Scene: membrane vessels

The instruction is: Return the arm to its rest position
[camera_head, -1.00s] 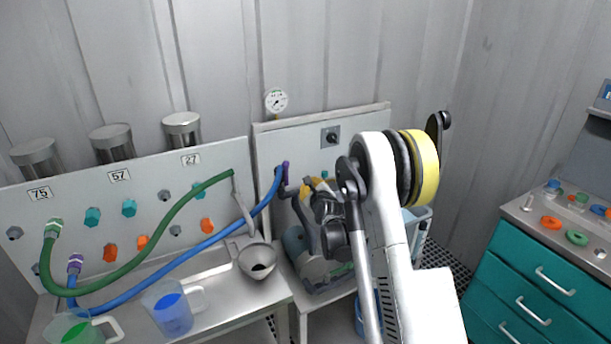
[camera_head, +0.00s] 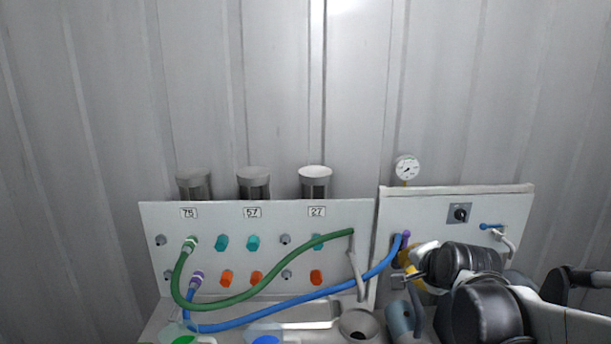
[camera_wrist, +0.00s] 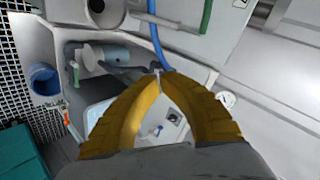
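My gripper (camera_head: 408,268) shows at the lower right of the head view, in front of the white pump panel (camera_head: 430,212). Its yellow fingers are partly hidden behind my dark wrist. In the wrist view, the two yellow fingers (camera_wrist: 163,82) arch together and their tips appear to meet. No held object shows between them. Through the arch I see part of the white panel with a small blue-handled valve. My arm comes in from the right edge of the head view, bent low.
A green hose (camera_head: 262,297) and a blue hose (camera_head: 290,303) loop across the left panel (camera_head: 225,212). A gauge (camera_head: 407,168) stands above the pump panel. The upper wall area is clear.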

